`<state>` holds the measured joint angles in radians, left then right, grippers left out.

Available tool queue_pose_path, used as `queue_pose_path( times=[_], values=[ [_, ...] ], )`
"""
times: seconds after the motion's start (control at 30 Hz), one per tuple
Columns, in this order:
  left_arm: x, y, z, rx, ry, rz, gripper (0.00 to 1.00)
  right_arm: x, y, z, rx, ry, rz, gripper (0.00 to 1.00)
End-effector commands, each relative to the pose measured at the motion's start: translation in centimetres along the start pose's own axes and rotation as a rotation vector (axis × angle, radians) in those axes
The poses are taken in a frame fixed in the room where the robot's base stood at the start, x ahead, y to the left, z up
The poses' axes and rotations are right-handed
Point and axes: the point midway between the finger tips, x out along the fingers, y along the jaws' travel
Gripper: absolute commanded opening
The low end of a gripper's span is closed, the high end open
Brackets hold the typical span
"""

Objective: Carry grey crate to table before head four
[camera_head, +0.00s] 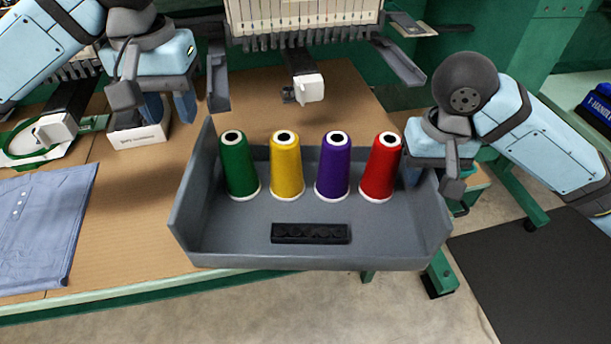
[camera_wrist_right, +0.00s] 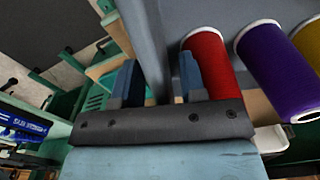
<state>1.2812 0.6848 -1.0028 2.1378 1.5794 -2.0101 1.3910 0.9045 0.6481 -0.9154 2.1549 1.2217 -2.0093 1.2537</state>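The grey crate (camera_head: 215,250) is a low open tray. It carries a green cone (camera_head: 238,168), a yellow cone (camera_head: 286,168), a purple cone (camera_head: 333,168) and a red cone (camera_head: 381,170), all upright. A small black block (camera_head: 310,234) lies in front of them. My left gripper (camera_head: 170,107) is open and empty, left of the crate's back left corner and apart from it. My right gripper (camera_head: 428,178) is at the crate's right wall. In the right wrist view its parted fingers (camera_wrist_right: 158,85) stand either side of that wall (camera_wrist_right: 150,40), beside the red cone (camera_wrist_right: 207,65).
The crate is over the brown tabletop (camera_head: 125,215), its right end beyond the edge. An embroidery head (camera_head: 306,85) is close behind it. Folded blue cloth (camera_head: 40,225) and a small white box (camera_head: 135,135) are at left. A dark mat (camera_head: 530,270) lies on the floor at right.

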Motion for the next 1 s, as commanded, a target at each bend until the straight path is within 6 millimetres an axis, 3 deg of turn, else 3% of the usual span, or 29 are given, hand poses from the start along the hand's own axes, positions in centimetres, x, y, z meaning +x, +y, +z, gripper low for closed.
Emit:
queue_pose_path(
  times=[0.17,0.6,0.8,1.0],
  values=[
    [-0.1,0.0,0.0,0.0,-0.001,0.0,0.38,-1.9,0.1,-0.1,-0.001,0.006,0.001,0.38],
    [-0.1,0.0,0.0,0.001,0.0,0.0,0.38,-9.9,0.0,0.0,0.0,0.005,0.001,0.38],
    [-0.1,0.0,0.0,0.001,0.0,0.0,0.38,-11.6,0.0,0.0,0.001,0.001,0.001,0.38],
    [-0.1,0.0,0.0,0.001,0.0,0.0,0.38,-11.9,0.0,0.0,0.001,0.0,0.0,0.38]
  ],
)
